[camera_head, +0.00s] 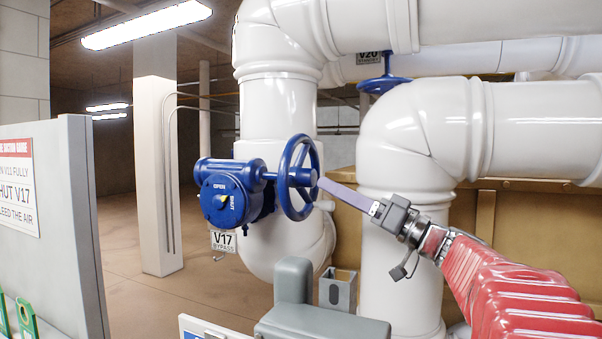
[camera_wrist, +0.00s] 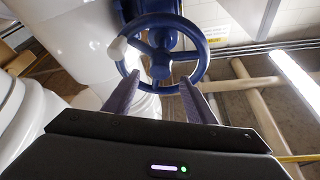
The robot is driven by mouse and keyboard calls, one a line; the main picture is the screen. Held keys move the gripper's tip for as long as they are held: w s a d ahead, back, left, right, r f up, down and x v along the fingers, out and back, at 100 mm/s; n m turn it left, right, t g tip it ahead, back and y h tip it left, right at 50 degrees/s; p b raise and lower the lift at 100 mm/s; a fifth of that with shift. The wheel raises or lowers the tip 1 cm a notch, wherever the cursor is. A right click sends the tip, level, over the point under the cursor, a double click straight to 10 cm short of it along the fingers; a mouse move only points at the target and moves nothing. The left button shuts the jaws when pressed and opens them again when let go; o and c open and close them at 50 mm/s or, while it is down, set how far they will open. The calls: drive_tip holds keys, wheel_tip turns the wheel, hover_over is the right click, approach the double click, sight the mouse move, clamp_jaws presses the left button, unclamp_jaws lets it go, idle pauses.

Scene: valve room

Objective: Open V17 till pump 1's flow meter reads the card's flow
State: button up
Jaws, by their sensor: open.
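V17 is a blue valve with a blue handwheel (camera_head: 298,178) and a gearbox with a round dial (camera_head: 223,199) marked OPEN and SHUT. Its yellow pointer is too small to read surely. A V17 BYPASS tag (camera_head: 223,241) hangs below. My gripper (camera_head: 324,184) reaches in from the right, its fingertips beside the wheel's near rim. In the wrist view the handwheel (camera_wrist: 160,62) has a white knob (camera_wrist: 117,48) at its left rim. My gripper (camera_wrist: 160,88) is open there, its fingers apart near the lower rim, with nothing between them. No flow meter reading is legible.
A sign board (camera_head: 62,225) at the left carries partly cut-off text including "SHUT V17". A second blue handwheel, V20 (camera_head: 384,84), is behind the pipes. Large white pipes (camera_head: 420,150) stand close to my arm. Grey boxes (camera_head: 310,315) are below.

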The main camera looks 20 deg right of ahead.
sight(299, 171)
drive_tip(key=x, duration=1)
drive_tip(key=shift+w+a, duration=0.1)
drive_tip(key=shift+w, duration=0.05)
drive_tip(key=shift+c, duration=0.2)
